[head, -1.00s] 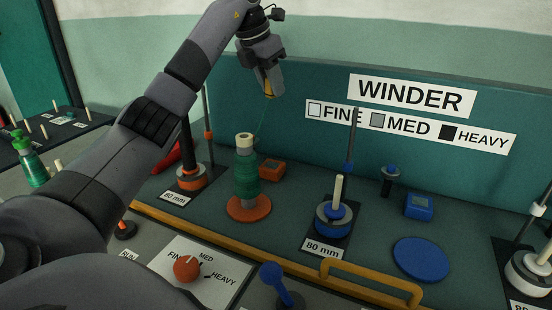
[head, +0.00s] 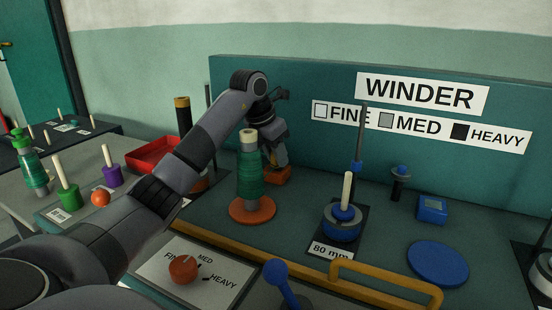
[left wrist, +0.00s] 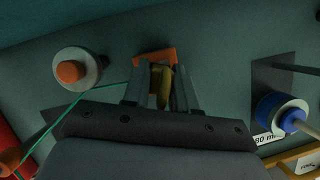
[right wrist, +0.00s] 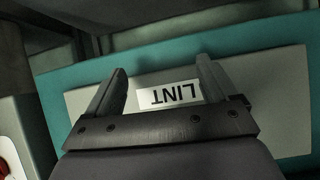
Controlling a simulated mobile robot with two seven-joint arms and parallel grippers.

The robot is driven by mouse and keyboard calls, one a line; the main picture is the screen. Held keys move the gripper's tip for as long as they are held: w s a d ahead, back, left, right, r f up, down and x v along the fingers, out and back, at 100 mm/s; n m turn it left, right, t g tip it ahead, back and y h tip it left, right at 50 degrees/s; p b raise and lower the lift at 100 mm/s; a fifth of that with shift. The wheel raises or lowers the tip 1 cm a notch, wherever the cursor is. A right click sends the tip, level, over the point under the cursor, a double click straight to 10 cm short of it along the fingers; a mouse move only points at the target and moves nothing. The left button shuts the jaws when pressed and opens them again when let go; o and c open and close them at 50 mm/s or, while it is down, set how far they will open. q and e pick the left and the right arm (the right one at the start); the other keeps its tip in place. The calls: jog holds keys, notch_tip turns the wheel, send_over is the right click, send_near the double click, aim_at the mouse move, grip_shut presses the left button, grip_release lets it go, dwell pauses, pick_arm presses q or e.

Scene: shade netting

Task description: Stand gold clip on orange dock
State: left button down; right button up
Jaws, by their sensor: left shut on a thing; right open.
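My left gripper (head: 272,158) is shut on the gold clip (left wrist: 162,82), which sits between its fingers in the left wrist view. The gripper points down at the orange dock (head: 280,174), a small orange block behind the green spool. The dock also shows just beyond the fingertips in the left wrist view (left wrist: 156,54). Whether the clip touches the dock is hidden by the fingers. A green thread (left wrist: 108,87) runs from near the gripper to the left. My right gripper (right wrist: 162,66) is open and empty, above a panel with a LINT label (right wrist: 170,94).
The green spool (head: 249,180) stands on an orange disc (head: 252,211) in front of the dock. A blue spindle (head: 342,228), a blue block (head: 432,209) and a blue disc (head: 438,263) are to the right. The WINDER wall (head: 310,130) rises behind.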

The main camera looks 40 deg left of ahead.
jog(key=shift+r, duration=0.25)
pick_arm(q)
jog(key=shift+f, duration=0.15)
jog(key=c, duration=0.9)
grip_release()
pick_arm(e)
jog(key=shift+f, duration=0.1)
pick_arm(q)
jog(key=p+v, duration=0.2)
jog(key=v, duration=1)
jog(key=shift+p, duration=0.3)
pick_arm(e)
jog(key=shift+s+d+f+m+g, duration=0.3)
jog(key=shift+s+d+f, duration=0.2)
jog(key=shift+s+d, duration=0.35)
jog(key=shift+w+r, duration=0.2)
jog(key=shift+w, duration=0.1)
